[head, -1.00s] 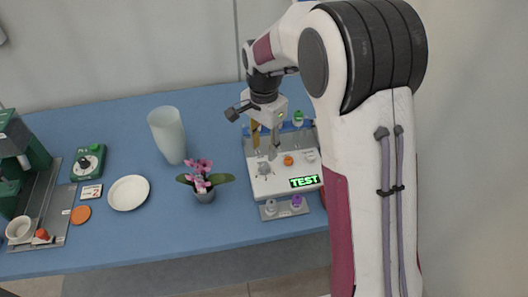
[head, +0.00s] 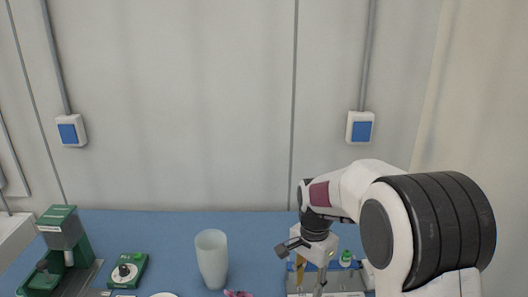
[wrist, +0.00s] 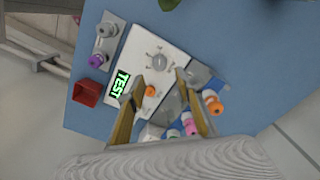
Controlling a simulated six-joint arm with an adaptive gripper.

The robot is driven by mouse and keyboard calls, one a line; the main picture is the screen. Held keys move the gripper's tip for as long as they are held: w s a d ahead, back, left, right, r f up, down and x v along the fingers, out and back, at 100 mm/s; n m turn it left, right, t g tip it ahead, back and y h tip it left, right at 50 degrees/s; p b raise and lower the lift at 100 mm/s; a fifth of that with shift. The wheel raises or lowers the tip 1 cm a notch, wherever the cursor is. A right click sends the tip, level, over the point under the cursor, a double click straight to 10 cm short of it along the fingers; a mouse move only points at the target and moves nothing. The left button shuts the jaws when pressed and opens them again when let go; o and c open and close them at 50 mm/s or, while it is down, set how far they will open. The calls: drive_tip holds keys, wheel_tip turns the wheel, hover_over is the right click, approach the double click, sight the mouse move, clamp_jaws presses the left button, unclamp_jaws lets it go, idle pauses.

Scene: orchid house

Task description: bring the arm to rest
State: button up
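My gripper (head: 310,277) hangs above the blue table at the right, over a white device only partly visible at the bottom edge of the head view. In the wrist view my gripper (wrist: 158,88) has its two fingers spread apart with nothing held between them.
A frosted vase (head: 212,260) stands left of my gripper. Further left are a small green box with a dial (head: 127,270) and a green machine (head: 64,240). A red open box (wrist: 87,92) sits beside the device. Wall behind carries two blue-faced switch boxes.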

drive_tip(key=shift+s+f+n, duration=0.15)
drive_tip(key=shift+s+n, duration=0.05)
drive_tip(key=shift+n, duration=0.2)
drive_tip(key=s+d+r+n+t, duration=0.1)
drive_tip(key=s+r+n+t, duration=0.1)
drive_tip(key=s+r, duration=0.3)
drive_tip(key=s+d+r+n+t, duration=0.1)
drive_tip(key=s+r+n, duration=0.3)
drive_tip(key=s, duration=0.9)
drive_tip(key=s+d+r+n+t, duration=0.2)
drive_tip(key=s+r, duration=0.4)
drive_tip(key=s, duration=0.4)
drive_tip(key=shift+d+r+n+t, duration=0.2)
drive_tip(key=shift+d+n+t, duration=0.1)
drive_tip(key=shift+d+n, duration=0.25)
